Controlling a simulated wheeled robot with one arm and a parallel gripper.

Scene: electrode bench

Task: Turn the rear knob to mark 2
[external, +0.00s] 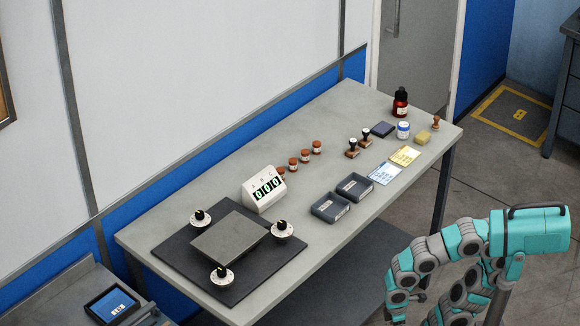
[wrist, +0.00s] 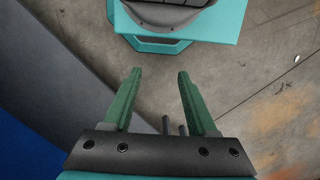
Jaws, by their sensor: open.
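Three black knobs on white round dials sit on a dark board (external: 165,258) around a raised grey plate (external: 230,240). One knob (external: 200,216) is nearest the wall, one (external: 282,229) is at the right by the display, and one (external: 220,274) is nearest the table's front edge. The dial marks are too small to read. My gripper (wrist: 158,72) is open and empty in the wrist view, over the floor and away from the knobs. In the external view I cannot make out its fingers.
The table's front strip is clear.

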